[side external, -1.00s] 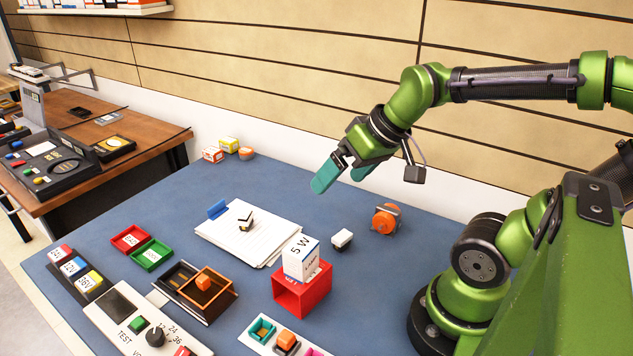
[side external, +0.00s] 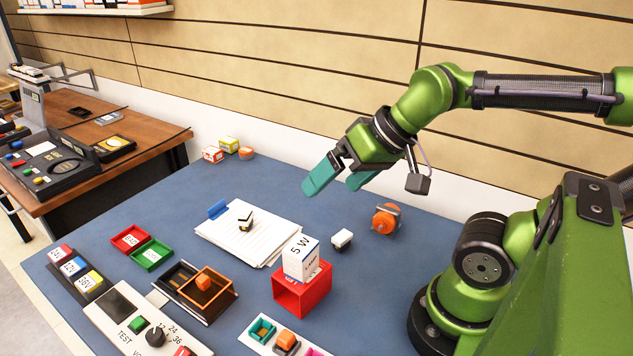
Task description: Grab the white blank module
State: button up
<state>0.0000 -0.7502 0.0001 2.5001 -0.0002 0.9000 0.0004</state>
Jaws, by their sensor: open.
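A small white module with a dark base (side external: 342,239) sits on the blue table between the paper stack and the orange spool; no marking shows on it. Another small white-topped block with black and yellow parts (side external: 245,221) lies on the papers. I cannot tell for certain which is the blank one. My gripper (side external: 338,183) has teal fingers, is open and empty, and hangs above the back of the table, higher than both modules.
An orange spool (side external: 385,219) is right of the module. The clipped papers (side external: 270,248) lie left. Trays and a test panel (side external: 118,305) fill the front left. Blue table is clear at back centre.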

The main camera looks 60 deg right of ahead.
jog(key=c, duration=0.4)
jog(key=n+g+h, duration=0.2)
jog(key=g, duration=0.5)
send_over(342, 236)
notch_tip(342, 236, down, 6)
notch_tip(342, 236, down, 16)
jog(key=shift+f, duration=0.1)
